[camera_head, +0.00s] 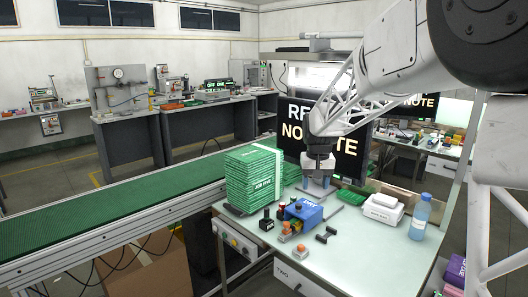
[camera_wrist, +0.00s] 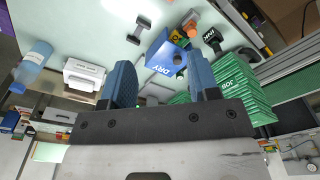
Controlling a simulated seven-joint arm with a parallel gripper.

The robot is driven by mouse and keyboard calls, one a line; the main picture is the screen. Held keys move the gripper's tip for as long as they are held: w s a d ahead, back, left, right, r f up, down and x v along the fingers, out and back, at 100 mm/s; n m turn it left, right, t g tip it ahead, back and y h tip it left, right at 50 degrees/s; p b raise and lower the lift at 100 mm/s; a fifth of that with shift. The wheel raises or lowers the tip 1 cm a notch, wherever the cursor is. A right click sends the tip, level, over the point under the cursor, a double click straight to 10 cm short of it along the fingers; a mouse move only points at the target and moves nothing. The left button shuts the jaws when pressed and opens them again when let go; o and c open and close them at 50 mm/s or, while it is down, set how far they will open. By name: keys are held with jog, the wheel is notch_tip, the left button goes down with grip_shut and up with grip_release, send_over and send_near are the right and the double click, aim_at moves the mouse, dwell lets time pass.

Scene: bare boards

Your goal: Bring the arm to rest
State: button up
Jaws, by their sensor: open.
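My arm reaches in from the upper right of the head view and hangs down over the pale worktable (camera_head: 365,240). My gripper (camera_head: 317,184) is at its lower end, pointing down, behind the blue box marked DRY (camera_head: 303,214). In the wrist view my gripper (camera_wrist: 162,80) shows two blue fingers spread apart with nothing between them. The blue box (camera_wrist: 166,58) appears beyond the fingers, apart from them.
A tall green stack (camera_head: 253,178) stands left of the gripper, beside the green conveyor (camera_head: 110,210). White boxes (camera_head: 382,208) and a water bottle (camera_head: 419,217) stand to the right. Small dark and orange items lie in front. A sign screen (camera_head: 294,134) stands behind.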

jog(key=s+d+r+t, duration=0.1)
jog(key=s+r, duration=0.1)
jog(key=s, duration=1)
jog(key=s+d+r, duration=0.1)
jog(key=s+r, duration=0.1)
jog(key=s, duration=0.9)
jog(key=s+f, duration=0.2)
jog(key=s, duration=0.8)
jog(key=s+f, duration=0.3)
jog(key=s, duration=0.8)
jog(key=shift+d+f+t, duration=0.2)
jog(key=shift+d+t, duration=0.05)
jog(key=shift+t, duration=0.15)
jog(key=shift+c, duration=0.3)
